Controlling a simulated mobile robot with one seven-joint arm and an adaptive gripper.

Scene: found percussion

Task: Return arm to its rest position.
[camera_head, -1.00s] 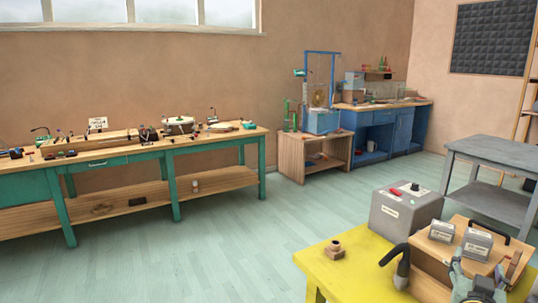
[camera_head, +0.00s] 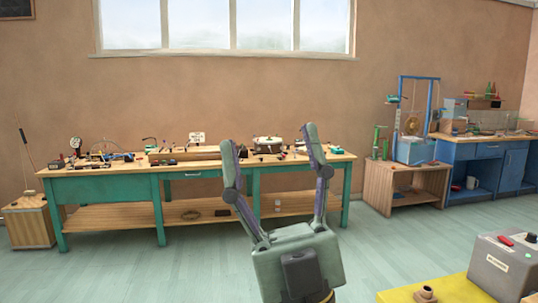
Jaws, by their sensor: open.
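My gripper (camera_head: 275,158) stands upright in the lower middle of the head view. Its two fingers point up and are spread wide apart. It is open, with nothing between the fingers. Behind it, some way off, is the long green workbench (camera_head: 110,190) with a wooden top. The fingers overlap the bench in the picture but are nearer to the camera. Most of the arm below the gripper is out of view.
A yellow table (camera_head: 455,290) at the lower right carries a grey box (camera_head: 500,268) and a small brown knob-like piece (camera_head: 426,294). A wooden stand (camera_head: 380,190) and a blue bench (camera_head: 470,152) are at the back right. The floor (camera_head: 130,265) left of the gripper is clear.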

